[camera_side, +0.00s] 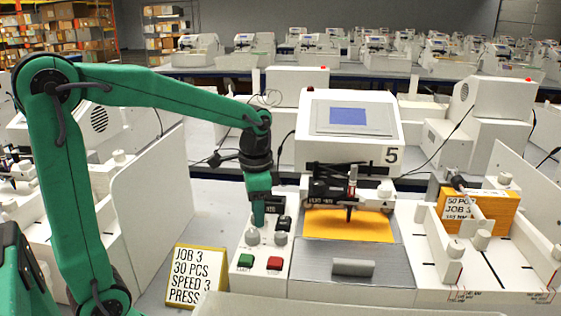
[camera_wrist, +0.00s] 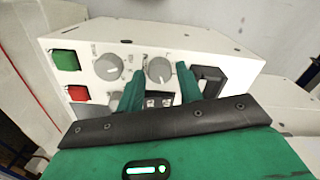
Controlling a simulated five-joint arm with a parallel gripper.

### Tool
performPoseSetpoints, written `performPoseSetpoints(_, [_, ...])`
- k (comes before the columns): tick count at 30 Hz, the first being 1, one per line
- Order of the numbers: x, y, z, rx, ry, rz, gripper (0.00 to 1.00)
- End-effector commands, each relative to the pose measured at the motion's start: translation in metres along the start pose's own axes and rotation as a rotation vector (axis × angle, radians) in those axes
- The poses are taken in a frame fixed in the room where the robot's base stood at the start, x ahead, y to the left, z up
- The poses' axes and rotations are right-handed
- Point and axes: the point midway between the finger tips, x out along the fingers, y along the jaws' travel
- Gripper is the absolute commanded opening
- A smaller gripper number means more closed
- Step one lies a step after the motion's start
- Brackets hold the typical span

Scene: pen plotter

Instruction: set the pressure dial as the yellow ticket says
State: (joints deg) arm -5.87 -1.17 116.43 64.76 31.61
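The yellow ticket (camera_side: 197,250) stands left of the control panel and reads JOB 3, 30 PCS, SPEED 3, PRESS; anything after PRESS is hidden by a pale edge in front. My gripper (camera_wrist: 161,68) is open, with one finger on each side of a grey dial (camera_wrist: 159,72); I cannot tell whether either finger touches it. A second grey dial (camera_wrist: 109,68) sits beside it, and a third dial (camera_wrist: 116,100) is partly hidden by a finger. The dial labels are too small to read. In the side view my gripper (camera_side: 258,223) points down behind the front dials (camera_side: 252,237).
A green button (camera_side: 245,260) and a red button (camera_side: 274,263) lie at the panel's front. A black switch (camera_wrist: 207,80) stands close to the right finger. The plotter (camera_side: 350,150) with an orange sheet (camera_side: 345,228) is to the right.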

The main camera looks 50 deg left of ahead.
Motion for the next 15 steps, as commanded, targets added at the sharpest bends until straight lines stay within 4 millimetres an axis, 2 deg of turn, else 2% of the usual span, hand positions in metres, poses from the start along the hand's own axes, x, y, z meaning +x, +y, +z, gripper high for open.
performPoseSetpoints(11, [0.0056, 0.0, 0.0, 0.0, 0.0, 0.0, 0.36])
performPoseSetpoints(15, [0.0055, 0.0, 0.0, 0.0, 0.0, 0.0, 0.12])
